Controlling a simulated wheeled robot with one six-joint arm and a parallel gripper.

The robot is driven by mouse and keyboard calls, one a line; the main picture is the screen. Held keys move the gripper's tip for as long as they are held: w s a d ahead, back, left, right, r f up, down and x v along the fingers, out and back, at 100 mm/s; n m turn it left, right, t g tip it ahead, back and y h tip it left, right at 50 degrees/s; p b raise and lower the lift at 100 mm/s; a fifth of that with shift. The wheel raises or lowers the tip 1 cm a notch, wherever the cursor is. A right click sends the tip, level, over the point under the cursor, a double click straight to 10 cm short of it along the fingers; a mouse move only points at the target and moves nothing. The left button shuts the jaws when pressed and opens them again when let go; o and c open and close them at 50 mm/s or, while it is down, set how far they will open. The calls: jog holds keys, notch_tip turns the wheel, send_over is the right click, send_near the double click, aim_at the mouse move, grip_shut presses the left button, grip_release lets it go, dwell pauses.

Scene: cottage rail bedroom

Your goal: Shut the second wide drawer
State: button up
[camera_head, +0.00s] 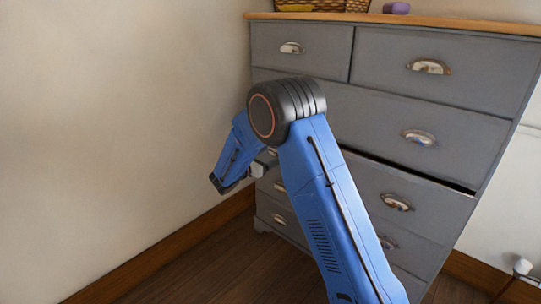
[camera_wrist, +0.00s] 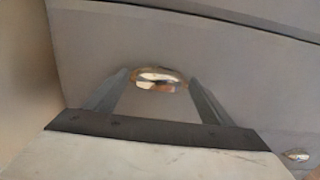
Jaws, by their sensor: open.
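The grey dresser (camera_head: 365,118) has two small top drawers above several wide ones. The second wide drawer (camera_head: 362,180) stands slightly out, with a dark gap along its top edge at the right. Its right cup handle (camera_head: 397,202) is in clear view; my arm covers much of its front. My gripper (camera_head: 262,166) is at the dresser's left side, near the left handles, partly hidden. In the wrist view my gripper (camera_wrist: 160,77) is open, its fingers either side of a metal cup handle (camera_wrist: 160,82) on a grey drawer front. I cannot tell whether they touch it.
A plain wall (camera_head: 120,110) rises close on the left, with a brown skirting board (camera_head: 165,250). Dark wood floor (camera_head: 235,262) lies free in front of the dresser. A wicker basket (camera_head: 325,5) and a purple object (camera_head: 396,8) stand on top.

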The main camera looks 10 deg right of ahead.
jog(key=c, duration=1.3)
jog(key=x, duration=0.4)
jog(key=shift+d, duration=0.1)
jog(key=shift+r, duration=0.1)
jog(key=o, duration=1.3)
jog(key=shift+w+d, duration=0.1)
jog(key=v, duration=1.7)
